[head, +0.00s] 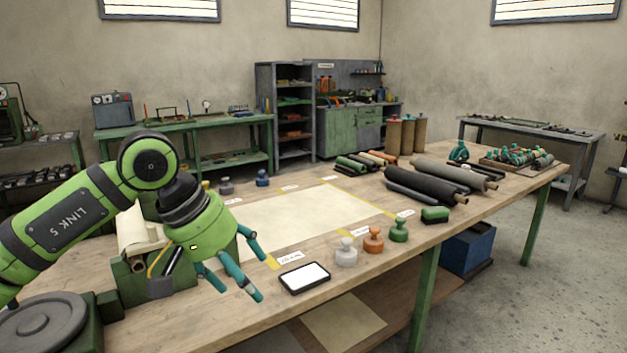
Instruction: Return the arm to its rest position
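My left arm (65,215), green and black, comes in from the left and reaches over the near left part of the wooden table (385,262). Its gripper (248,278) has teal fingers that are spread apart, with nothing seen between them. The fingers point down and to the right, beside a pale sheet on the table and left of a small tablet. My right arm and gripper are not in view.
The tablet (305,277) lies near the front edge. White (346,253), orange (373,240) and green (399,230) knobbed stamps stand right of it. Dark rolls (440,180) lie farther right. A green holder with a paper roll (140,232) stands close behind my gripper.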

